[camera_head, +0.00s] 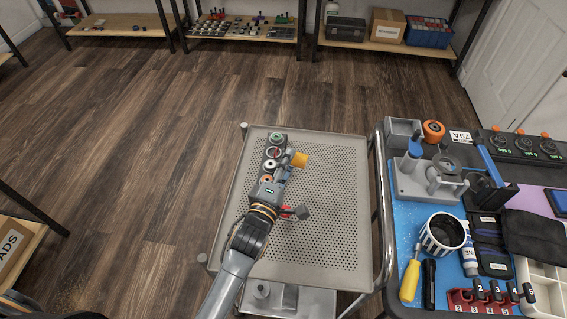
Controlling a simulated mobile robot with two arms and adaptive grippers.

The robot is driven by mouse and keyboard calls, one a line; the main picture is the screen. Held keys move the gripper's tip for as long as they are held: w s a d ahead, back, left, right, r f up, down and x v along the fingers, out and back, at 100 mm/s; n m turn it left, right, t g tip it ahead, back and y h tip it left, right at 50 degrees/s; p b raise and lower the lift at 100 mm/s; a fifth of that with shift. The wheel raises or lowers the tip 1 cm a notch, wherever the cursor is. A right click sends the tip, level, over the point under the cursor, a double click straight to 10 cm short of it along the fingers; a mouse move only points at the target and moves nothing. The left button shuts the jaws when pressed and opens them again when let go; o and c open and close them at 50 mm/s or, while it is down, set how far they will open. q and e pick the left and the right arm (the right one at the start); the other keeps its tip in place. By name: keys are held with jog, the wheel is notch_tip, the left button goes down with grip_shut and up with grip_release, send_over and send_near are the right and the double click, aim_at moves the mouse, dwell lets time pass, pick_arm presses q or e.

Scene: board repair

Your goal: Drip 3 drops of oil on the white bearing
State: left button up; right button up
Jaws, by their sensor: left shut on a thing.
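A narrow dark holder with a row of ring-shaped bearings lies on the perforated grey tray top (325,215) of a cart. The bearings include a green-rimmed one (277,138), a whitish one (268,165) and an orange one (266,179). My left gripper (291,166) is over the right side of the row, shut on a small yellow-orange thing (300,159), perhaps the oiler. Its tip and any oil drops are too small to make out. My right gripper is not in view.
At right, a workbench with a blue mat (405,228) holds a grey fixture (412,182), a striped cup (442,234), a yellow screwdriver (411,275) and a red numbered rack (480,300). The tray's right half is mostly clear.

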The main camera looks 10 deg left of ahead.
pick_arm(q)
jog(key=shift+r, duration=0.1)
dwell(0.3)
jog(key=shift+p, duration=0.3)
jog(key=r+n+p, duration=0.1)
jog(key=n, duration=0.1)
jog(key=r+n+p, duration=0.1)
jog(key=n+p, duration=0.1)
jog(key=shift+a, duration=0.2)
